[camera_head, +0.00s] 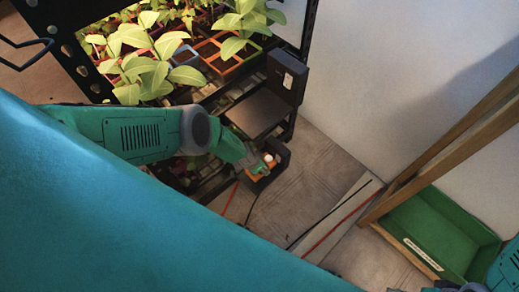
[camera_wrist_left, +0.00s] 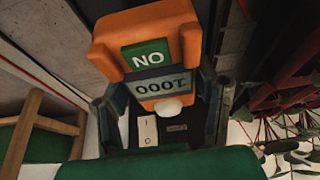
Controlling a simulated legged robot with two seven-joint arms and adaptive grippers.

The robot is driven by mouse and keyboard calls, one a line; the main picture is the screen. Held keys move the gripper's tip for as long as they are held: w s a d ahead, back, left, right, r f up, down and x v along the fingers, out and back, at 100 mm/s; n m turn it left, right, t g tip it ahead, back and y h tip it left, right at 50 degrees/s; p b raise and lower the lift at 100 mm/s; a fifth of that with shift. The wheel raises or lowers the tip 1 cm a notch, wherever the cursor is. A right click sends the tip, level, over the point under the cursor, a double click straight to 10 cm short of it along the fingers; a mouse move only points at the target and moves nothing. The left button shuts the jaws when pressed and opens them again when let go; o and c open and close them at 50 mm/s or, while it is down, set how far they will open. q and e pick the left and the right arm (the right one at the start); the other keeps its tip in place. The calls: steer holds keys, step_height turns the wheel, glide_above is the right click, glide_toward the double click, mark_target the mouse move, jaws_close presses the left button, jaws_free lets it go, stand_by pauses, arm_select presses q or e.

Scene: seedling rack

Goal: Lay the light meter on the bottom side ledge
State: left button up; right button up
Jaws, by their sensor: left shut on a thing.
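The light meter (camera_wrist_left: 148,52) is an orange block with a green label and a grey display reading 1000 in the left wrist view. It also shows small in the head view (camera_head: 262,170). My left gripper (camera_wrist_left: 165,100) is shut on it, one finger on each side. In the head view my left gripper (camera_head: 253,163) is low beside the rack, over or close to the dark bottom side ledge (camera_head: 281,154). I cannot tell whether the meter touches the ledge. My right gripper (camera_head: 458,287) shows only partly at the bottom right edge.
The black rack (camera_head: 305,35) holds leafy seedlings (camera_head: 155,75) in trays. A dark upper side ledge (camera_head: 258,112) with an upright plate (camera_head: 286,78) is above the left gripper. A green crate (camera_head: 437,230) and wooden frame (camera_head: 450,140) stand right.

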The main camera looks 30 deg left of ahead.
arm_select(q)
steer(key=f+b, duration=0.2)
steer(key=f, duration=0.1)
steer(key=shift+s+f, duration=0.2)
steer(key=shift+r, duration=0.1)
arm_select(e)
step_height(320, 180, down, 3)
steer(key=shift+a+r, duration=0.1)
steer(key=shift+r, duration=0.05)
arm_select(q)
steer(key=o, duration=1.5)
steer(key=p+v, duration=1.2)
steer(key=p, duration=0.2)
steer(key=shift+a+p, duration=0.1)
steer(key=shift+p, duration=0.25)
arm_select(e)
step_height(320, 180, up, 14)
steer(key=shift+r, duration=0.25)
